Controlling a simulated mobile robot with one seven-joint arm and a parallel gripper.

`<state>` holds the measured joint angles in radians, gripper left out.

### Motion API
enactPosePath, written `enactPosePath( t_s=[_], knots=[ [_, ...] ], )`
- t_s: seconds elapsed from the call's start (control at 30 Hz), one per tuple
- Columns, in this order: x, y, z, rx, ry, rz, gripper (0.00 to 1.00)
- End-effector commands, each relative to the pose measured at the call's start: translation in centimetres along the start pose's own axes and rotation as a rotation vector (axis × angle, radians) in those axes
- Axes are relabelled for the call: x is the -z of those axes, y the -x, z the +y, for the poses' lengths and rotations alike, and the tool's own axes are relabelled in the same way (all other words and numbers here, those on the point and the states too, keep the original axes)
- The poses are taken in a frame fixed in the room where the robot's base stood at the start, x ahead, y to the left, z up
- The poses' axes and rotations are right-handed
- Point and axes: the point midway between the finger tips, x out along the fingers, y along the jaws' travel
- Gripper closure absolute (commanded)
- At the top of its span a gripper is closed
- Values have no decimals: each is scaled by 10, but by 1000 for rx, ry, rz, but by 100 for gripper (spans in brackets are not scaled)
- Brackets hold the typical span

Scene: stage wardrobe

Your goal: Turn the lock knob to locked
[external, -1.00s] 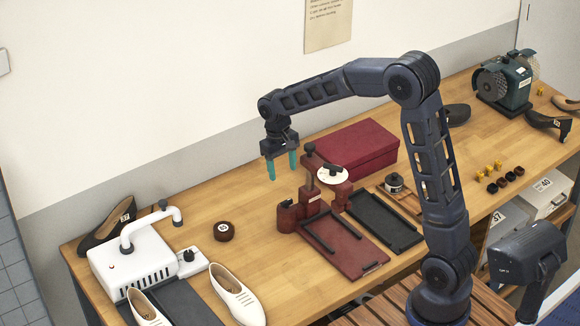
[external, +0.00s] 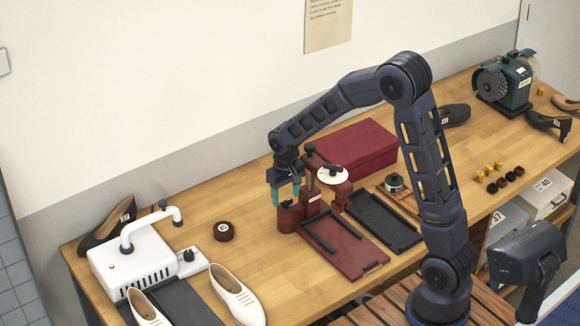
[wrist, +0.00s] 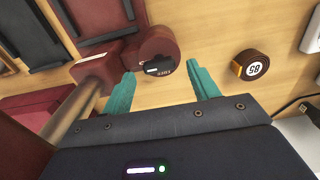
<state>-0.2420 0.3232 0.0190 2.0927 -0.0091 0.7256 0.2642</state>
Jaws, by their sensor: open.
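The lock knob (wrist: 157,68) is a dark round cap with a pale pointer mark and small lettering, too small to read surely. It sits on a round dark-red post at one end of the dark-red stand (external: 314,196). My gripper (external: 286,196) is above this post in the external view and partly hides the knob. In the wrist view, the teal fingers of my gripper (wrist: 162,76) are spread apart, with the knob just beyond and slightly left of their middle. The gripper is open and holds nothing. Contact with the knob cannot be seen.
A dark-red box (external: 352,147) lies behind. A brown roll (external: 224,231) and a white machine (external: 135,262) are to the left. The bench between is clear.

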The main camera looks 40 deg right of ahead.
Motion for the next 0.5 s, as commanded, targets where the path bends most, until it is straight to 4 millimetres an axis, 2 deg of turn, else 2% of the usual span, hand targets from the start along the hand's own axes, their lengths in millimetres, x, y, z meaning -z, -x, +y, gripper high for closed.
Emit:
enactPosePath(
  t_s=[0.2,0.43,0.47,0.5],
  knots=[
    [0,-11,0,0,0,0,40],
    [0,-11,0,0,0,1,40],
    [0,-11,0,0,0,1,42],
    [0,-11,0,0,0,1,50]
  ],
)
